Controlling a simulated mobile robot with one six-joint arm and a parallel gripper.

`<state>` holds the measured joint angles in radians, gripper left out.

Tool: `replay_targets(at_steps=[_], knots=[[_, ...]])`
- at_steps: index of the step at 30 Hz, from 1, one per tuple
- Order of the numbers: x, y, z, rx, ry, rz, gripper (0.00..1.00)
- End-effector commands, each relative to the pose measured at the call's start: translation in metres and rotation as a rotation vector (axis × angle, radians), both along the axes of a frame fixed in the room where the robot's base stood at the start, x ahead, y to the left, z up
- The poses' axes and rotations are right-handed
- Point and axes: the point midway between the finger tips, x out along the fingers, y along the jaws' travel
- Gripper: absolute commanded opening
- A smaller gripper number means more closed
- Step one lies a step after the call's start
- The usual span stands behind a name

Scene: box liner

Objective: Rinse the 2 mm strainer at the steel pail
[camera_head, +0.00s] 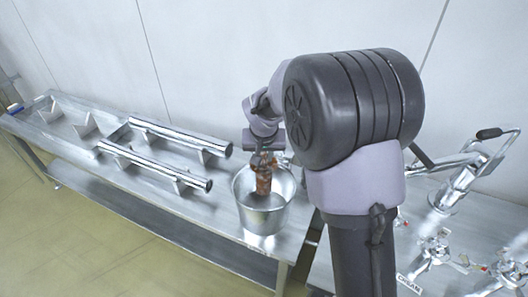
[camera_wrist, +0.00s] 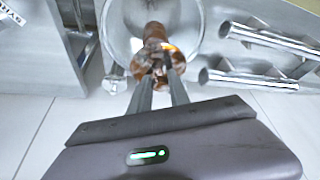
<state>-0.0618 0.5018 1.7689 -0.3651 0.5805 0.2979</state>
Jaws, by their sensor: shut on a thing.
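The steel pail (camera_head: 262,219) stands on the bench near its right end, with its open mouth up. My gripper (camera_head: 263,158) is above the pail, pointing down, and is shut on a brown-coated, roughly cylindrical piece, which looks like the strainer (camera_head: 263,182). The strainer's lower part is inside the pail mouth, and its lowest end is hard to make out. In the wrist view my gripper's fingers (camera_wrist: 158,78) close on the brown strainer (camera_wrist: 154,34), with the pail's wall (camera_wrist: 116,38) around it. I cannot read a mesh size on it.
Two long steel tubes (camera_head: 180,136) (camera_head: 155,165) lie on supports left of the pail. Empty V-shaped supports (camera_head: 86,125) stand farther left. At right are a steel pipe with a dark-handled lever (camera_head: 468,172) and several valves (camera_head: 434,247). A wall runs behind the bench.

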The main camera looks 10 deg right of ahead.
Motion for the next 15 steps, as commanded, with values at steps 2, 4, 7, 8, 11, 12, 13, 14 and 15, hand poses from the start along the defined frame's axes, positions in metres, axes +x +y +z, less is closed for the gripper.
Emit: replay_targets(at_steps=[2,4,7,8,11,12,13,14,15], knots=[[0.000,0.000,-0.014,-0.001,-0.001,0.001,0.00],[0.000,0.000,-0.023,-0.001,-0.002,0.001,0.00],[0.000,0.000,-0.036,0.000,-0.002,0.000,0.00],[0.000,0.000,-0.040,0.000,-0.001,0.000,0.00],[0.000,0.000,-0.053,-0.001,-0.001,0.001,0.00],[0.000,0.000,-0.058,-0.001,-0.002,0.001,0.00],[0.000,0.000,-0.062,-0.001,-0.002,0.001,0.00],[0.000,0.000,-0.066,-0.001,-0.002,0.001,0.00],[0.000,0.000,-0.071,-0.001,-0.001,0.001,0.00]])
